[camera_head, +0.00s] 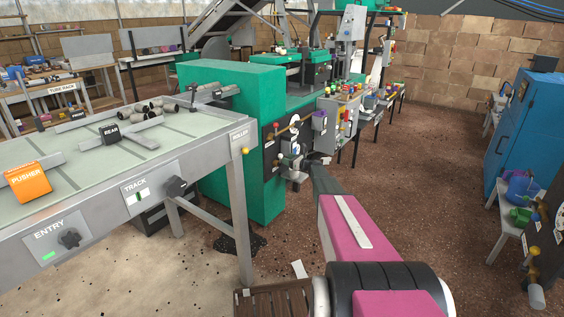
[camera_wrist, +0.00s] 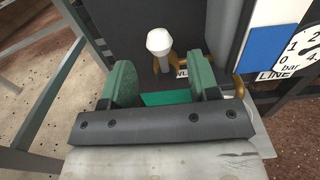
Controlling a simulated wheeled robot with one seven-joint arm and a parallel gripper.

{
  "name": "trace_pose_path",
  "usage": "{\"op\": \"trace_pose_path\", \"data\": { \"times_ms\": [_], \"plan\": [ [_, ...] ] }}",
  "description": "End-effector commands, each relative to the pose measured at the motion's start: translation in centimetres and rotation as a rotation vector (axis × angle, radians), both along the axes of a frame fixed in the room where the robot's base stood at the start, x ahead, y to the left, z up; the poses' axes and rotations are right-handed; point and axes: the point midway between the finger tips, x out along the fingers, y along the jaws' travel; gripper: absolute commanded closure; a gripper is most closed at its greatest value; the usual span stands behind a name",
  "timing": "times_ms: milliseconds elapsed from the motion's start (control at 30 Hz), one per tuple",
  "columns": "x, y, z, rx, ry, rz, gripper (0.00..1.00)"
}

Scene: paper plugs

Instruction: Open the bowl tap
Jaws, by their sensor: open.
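The bowl tap, a white faceted knob (camera_wrist: 160,42) on a pale stem with brass pipe at its foot, stands just beyond my fingers in the wrist view. A label (camera_wrist: 182,72) beside it is partly hidden by my right finger; its visible letters look like "WL". My gripper (camera_wrist: 160,63) is open, its two green fingers apart to either side of the stem's line, with nothing held between them. In the head view my gripper (camera_head: 318,160) reaches towards the dark panel on the green machine; the tap cannot be made out clearly there.
A pressure gauge (camera_wrist: 304,50) marked "bar", a "LINE" label (camera_wrist: 273,76) and a blue-and-white block (camera_wrist: 262,48) sit close on the right in the wrist view.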

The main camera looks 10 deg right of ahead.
Motion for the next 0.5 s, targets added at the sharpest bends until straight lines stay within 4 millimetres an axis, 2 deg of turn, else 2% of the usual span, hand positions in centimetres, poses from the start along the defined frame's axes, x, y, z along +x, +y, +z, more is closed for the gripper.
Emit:
{"op": "trace_pose_path", "data": {
  "times_ms": [500],
  "plan": [
    [0.52,0.57,-0.02,0.0,0.0,0.0,0.45]
  ]
}}
